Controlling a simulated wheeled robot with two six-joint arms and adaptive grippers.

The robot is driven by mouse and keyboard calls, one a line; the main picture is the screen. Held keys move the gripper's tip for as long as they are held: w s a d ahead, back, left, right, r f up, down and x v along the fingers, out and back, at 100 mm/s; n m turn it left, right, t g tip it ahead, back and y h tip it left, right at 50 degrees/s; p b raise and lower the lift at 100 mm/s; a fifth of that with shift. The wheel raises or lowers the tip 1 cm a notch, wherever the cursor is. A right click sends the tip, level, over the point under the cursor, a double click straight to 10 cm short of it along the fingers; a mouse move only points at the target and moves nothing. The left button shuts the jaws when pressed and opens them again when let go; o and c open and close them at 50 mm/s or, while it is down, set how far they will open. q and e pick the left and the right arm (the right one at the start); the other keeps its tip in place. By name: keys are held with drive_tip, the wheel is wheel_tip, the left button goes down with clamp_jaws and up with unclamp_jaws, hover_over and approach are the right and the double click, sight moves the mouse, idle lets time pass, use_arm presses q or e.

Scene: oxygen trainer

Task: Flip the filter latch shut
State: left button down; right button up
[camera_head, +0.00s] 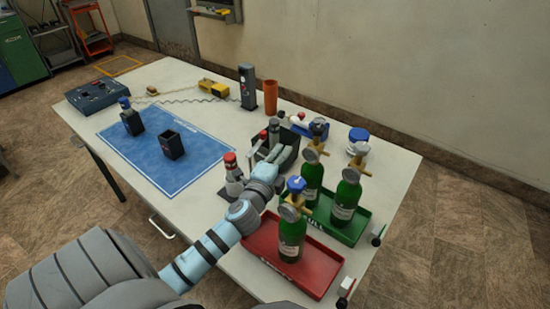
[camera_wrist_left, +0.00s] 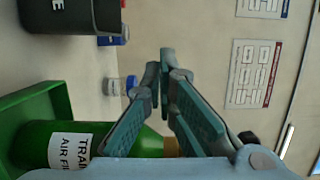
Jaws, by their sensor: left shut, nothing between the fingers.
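I cannot make out the filter latch in either view. My left gripper (camera_head: 277,153) reaches in from the lower left in the head view, over the table beside a dark open bin (camera_head: 287,160). In the left wrist view the gripper's two fingers (camera_wrist_left: 164,78) are together at the tips with nothing between them. A dark container (camera_wrist_left: 72,14), likely that bin, shows at the wrist view's upper left, apart from the fingers. My right gripper is in neither view.
Green cylinders with gauges stand on a red tray (camera_head: 262,242) and a green tray (camera_head: 351,235), close to my left arm. A blue mat (camera_head: 190,170) holds a black box (camera_head: 172,146) and a blue-capped item (camera_head: 131,117). A control box (camera_head: 97,94) sits far left.

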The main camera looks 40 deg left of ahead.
sight(257, 144)
use_arm(q)
drive_tip(key=a, duration=0.1)
drive_tip(key=w+a, duration=0.1)
drive_tip(key=a, duration=0.1)
drive_tip(key=w+a, duration=0.1)
drive_tip(key=shift+w+a+r, duration=0.1)
drive_tip(key=shift+a, duration=0.3)
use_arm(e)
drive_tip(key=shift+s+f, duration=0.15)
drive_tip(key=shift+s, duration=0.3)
